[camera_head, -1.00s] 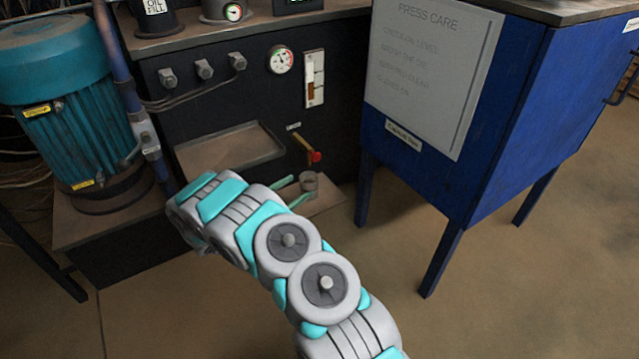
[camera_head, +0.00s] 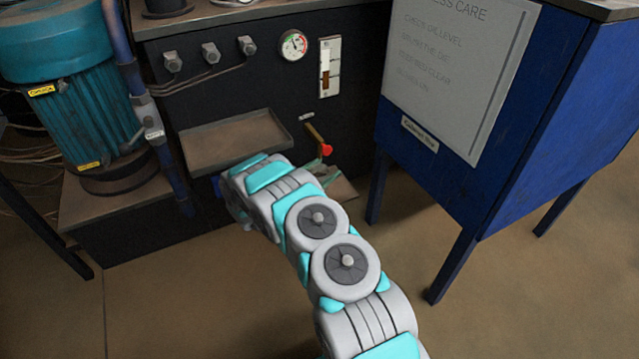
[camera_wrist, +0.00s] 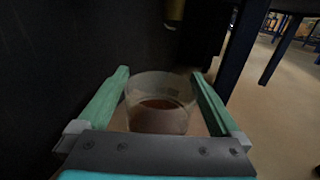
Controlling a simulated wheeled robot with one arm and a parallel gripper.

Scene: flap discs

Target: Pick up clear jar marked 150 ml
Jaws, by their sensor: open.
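A clear jar (camera_wrist: 160,112) with brown contents low inside stands between the fingers of my gripper (camera_wrist: 160,74) in the wrist view. The green fingers are open, one on each side of the jar, with a narrow gap on at least the right. The jar's lower part is hidden by the gripper's palm. No 150 ml mark can be read. In the head view my gripper (camera_head: 324,172) is small and partly hidden behind my arm, low in front of the dark machine, and the jar cannot be made out clearly.
The dark machine (camera_head: 270,108) with a shallow tray (camera_head: 235,142) and a red-knobbed lever (camera_head: 325,149) stands close behind. A blue cabinet (camera_head: 520,120) on legs is to the right. A teal motor (camera_head: 95,130) is at the left. The floor between is open.

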